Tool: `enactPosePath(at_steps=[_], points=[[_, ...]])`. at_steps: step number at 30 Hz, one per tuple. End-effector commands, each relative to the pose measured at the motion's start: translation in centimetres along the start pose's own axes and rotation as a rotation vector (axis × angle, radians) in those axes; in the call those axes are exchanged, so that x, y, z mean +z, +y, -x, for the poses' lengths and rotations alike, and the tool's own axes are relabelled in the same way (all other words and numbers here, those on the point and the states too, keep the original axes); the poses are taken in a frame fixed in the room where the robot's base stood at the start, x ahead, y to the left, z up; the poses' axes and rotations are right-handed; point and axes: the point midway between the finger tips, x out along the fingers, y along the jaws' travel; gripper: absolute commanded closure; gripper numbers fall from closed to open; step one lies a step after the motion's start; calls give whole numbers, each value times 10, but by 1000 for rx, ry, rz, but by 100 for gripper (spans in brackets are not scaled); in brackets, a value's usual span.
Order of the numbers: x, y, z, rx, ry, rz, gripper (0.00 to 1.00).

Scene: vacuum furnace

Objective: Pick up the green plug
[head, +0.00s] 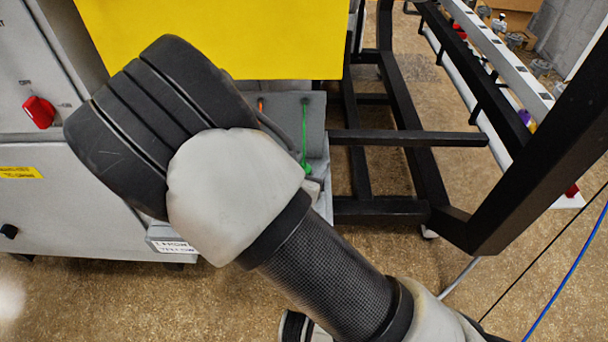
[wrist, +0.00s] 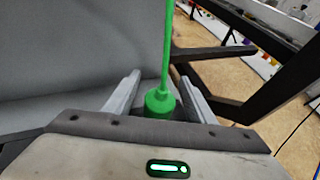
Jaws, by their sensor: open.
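The green plug (wrist: 160,102) stands upright in the wrist view with its green cable (wrist: 168,45) rising from its top. My gripper (wrist: 161,85) is open, with one finger to the left and one to the right of the plug. I cannot tell whether either finger touches it. The plug's lower end is hidden behind the gripper body. In the head view the green plug (head: 305,166) shows small at the foot of its cable, beside a grey panel. There my arm hides the gripper almost wholly.
A yellow panel (head: 215,38) hangs above the plug area. A black metal frame (head: 400,140) stands to the right. A grey cabinet with a red knob (head: 39,112) is at the left. An orange cable end (head: 261,105) is left of the green cable. Brown floor is open in front.

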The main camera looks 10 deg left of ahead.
Motion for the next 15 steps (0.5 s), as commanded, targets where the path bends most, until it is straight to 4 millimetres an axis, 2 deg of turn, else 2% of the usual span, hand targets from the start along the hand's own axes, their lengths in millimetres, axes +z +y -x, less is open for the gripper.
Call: enactPosePath(at_steps=[1, 8, 15], points=[[0, 0, 0, 0, 0, 0, 55], [0, 0, 0, 0, 0, 0, 94], [0, 0, 1, 0, 0, 0, 95]])
